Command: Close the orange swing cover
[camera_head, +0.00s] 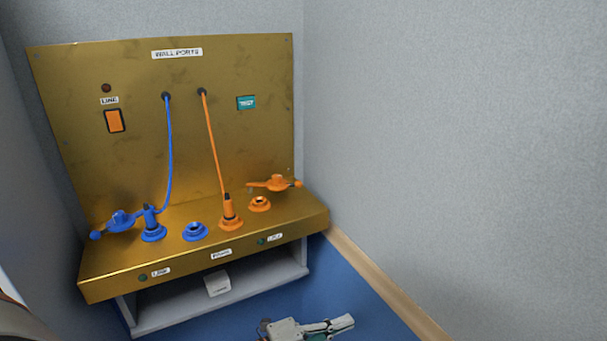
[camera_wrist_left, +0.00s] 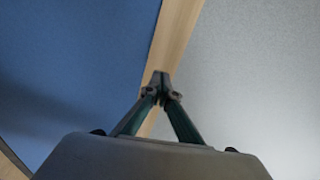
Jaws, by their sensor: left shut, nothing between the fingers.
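The orange swing cover (camera_head: 278,183) is at the right end of the brass-coloured bench, with a round cap and a ball-ended lever. It stands swung aside, behind and to the right of an orange port ring (camera_head: 260,204), whose opening shows uncovered. My left gripper (camera_head: 347,323) is at the bottom of the head view, in front of and below the bench, well apart from the cover. Its fingers meet at the tips in the left wrist view (camera_wrist_left: 161,78), shut and empty. The cover is not in the left wrist view. My right gripper is not in view.
An orange plug (camera_head: 230,214) with a cord stands left of the open ring. A blue ring (camera_head: 194,231), blue plug (camera_head: 152,226) and blue swing cover (camera_head: 119,220) are further left. The grey wall (camera_head: 450,150) bounds the right side. Blue floor (camera_head: 360,290) is clear near the gripper.

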